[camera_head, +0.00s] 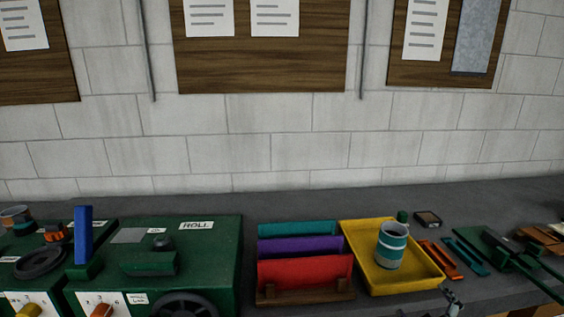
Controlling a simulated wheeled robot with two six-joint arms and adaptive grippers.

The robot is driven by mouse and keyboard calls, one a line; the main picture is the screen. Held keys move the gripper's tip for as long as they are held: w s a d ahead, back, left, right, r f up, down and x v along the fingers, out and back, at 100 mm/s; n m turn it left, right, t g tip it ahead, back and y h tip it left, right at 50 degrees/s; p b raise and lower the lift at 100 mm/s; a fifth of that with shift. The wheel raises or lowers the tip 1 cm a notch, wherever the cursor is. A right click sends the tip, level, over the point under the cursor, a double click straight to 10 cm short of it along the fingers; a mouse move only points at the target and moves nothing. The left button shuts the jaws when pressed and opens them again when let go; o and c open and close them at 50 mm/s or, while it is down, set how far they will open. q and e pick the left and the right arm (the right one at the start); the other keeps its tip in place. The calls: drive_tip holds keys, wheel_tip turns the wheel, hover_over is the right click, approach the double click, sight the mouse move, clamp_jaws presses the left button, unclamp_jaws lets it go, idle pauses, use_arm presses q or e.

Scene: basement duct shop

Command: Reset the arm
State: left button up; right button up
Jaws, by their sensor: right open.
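My right gripper (453,297) shows only in small part at the bottom edge of the head view, right of centre. It is open, and nothing shows between its fingers. It is in front of the yellow tray's near right corner in the picture; I cannot tell how far apart they are. The rest of my right arm is below the frame. My left gripper and left arm are not in view.
A grey bench (320,203) runs along the block wall. Green machines (215,254) stand at left. Teal, purple and red pieces (305,272) stand in a wooden rack. A yellow tray (350,235) holds a teal-and-white cup (391,246). Tools (466,256) lie at right.

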drive_tip(key=s+a+f+m+g+y, duration=0.25)
drive_tip(key=s+a+f+g, duration=0.2)
drive_tip(key=s+f, duration=0.4)
drive_tip(key=s+a+f+m+g+y, duration=0.1)
drive_tip(key=s+a+f+m+g, duration=0.25)
drive_tip(key=s+f+g, duration=0.4)
drive_tip(key=s+d+f, duration=0.1)
drive_tip(key=s+f, duration=0.1)
drive_tip(key=f, duration=1.1)
drive_tip(key=s+d+f, duration=0.1)
drive_tip(key=s+f, duration=0.1)
drive_tip(key=f, duration=1.1)
drive_tip(key=s+d+f+g, duration=0.1)
drive_tip(key=s+f, duration=1.6)
drive_tip(key=s, duration=0.2)
drive_tip(key=shift+d, duration=0.2)
